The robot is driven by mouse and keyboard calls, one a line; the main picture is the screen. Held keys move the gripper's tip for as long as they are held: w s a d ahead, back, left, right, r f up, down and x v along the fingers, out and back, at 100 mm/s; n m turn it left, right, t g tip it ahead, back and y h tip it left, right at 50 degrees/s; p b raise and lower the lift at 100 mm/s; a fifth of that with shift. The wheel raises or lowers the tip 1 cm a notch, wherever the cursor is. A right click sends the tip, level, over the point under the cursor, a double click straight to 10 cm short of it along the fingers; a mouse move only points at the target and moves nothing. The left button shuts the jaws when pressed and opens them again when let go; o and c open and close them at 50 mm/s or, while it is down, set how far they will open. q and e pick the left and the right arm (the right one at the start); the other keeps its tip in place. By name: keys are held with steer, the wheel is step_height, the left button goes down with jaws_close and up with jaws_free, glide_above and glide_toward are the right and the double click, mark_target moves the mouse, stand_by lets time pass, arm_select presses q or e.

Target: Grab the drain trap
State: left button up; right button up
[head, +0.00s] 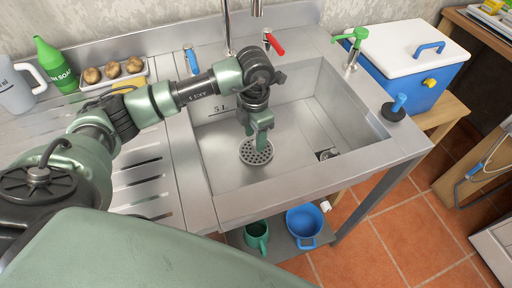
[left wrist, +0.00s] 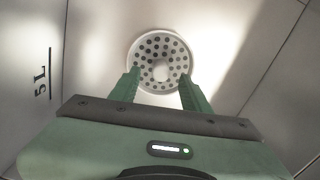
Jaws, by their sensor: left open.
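The drain trap (head: 257,152) is a round, light grey disc with many dark holes, inside the steel sink basin, left of the drain opening (head: 327,154). In the left wrist view the drain trap (left wrist: 160,46) is face-on, with a small pale knob near its middle. My left gripper (head: 262,140) points down into the basin just over the disc. Its green fingers (left wrist: 160,80) are open, one on each side of the knob, overlapping the disc's lower edge in that view. Whether they touch it I cannot tell. My right gripper is not in view.
The sink walls (head: 215,185) surround my left gripper. A tap (head: 228,30) and a red lever (head: 273,42) stand behind it. A blue cooler (head: 410,65), green soap pump (head: 352,45) and blue-handled plunger (head: 396,107) are at the right.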

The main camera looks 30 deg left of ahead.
arm_select(q)
step_height(320, 180, down, 3)
steer(key=shift+w+d+r, duration=0.1)
steer(key=shift+d+r, duration=0.05)
steer(key=shift+r, duration=0.05)
steer(key=shift+f, duration=0.35)
steer(key=shift+c, duration=0.6)
jaws_close()
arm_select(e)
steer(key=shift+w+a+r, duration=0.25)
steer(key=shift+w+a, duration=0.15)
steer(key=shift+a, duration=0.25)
arm_select(q)
steer(key=shift+w, duration=0.1)
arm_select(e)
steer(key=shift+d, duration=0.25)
